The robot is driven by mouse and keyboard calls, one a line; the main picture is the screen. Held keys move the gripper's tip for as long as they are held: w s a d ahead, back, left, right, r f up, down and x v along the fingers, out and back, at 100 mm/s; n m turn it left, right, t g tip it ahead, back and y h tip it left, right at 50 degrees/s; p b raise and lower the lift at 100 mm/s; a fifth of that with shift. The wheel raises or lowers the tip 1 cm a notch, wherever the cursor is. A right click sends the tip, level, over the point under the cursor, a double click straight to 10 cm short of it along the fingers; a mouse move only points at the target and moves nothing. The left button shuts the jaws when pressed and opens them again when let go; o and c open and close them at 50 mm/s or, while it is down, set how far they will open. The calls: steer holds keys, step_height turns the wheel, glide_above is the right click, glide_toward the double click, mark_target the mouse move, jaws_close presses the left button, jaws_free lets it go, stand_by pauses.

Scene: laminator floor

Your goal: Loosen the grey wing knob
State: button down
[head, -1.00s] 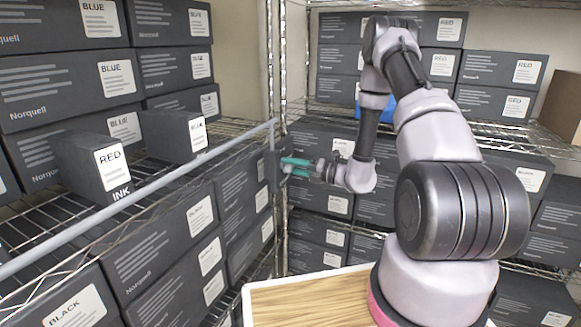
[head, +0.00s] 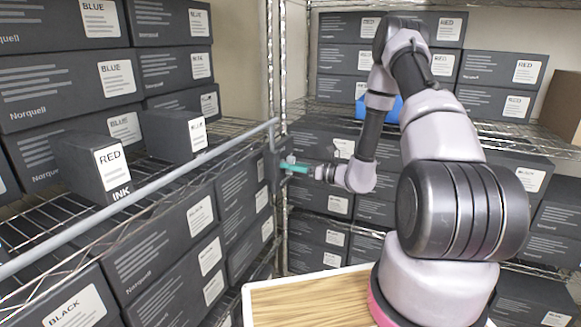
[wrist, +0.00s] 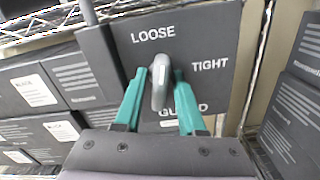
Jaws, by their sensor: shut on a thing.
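The grey wing knob (wrist: 160,88) shows in the middle of the wrist view, on a dark plate (wrist: 210,40). Its wing stands nearly upright in that picture, its upper end towards the word LOOSE; TIGHT is to the right. A lower word is partly hidden behind the knob and a finger. My gripper (wrist: 159,73) has one teal finger on each side of the wing and is shut on it. In the head view my gripper (head: 294,167) reaches left to the plate (head: 271,172) at the rail's far end; the knob is small there.
A grey rail (head: 150,190) runs along the front of the left shelf. Boxes fill the wire shelves at left and back, including a RED ink box (head: 95,168) behind the rail. A metal post (head: 283,60) stands close to the plate. A wooden-topped surface (head: 310,300) lies below my arm.

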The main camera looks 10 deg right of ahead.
steer(key=shift+n, duration=1.6)
steer(key=c, duration=0.8)
jaws_free()
steer(key=shift+d, duration=0.1)
steer(key=v, duration=1)
steer(key=shift+s+d, duration=0.2)
steer(key=shift+d, duration=0.05)
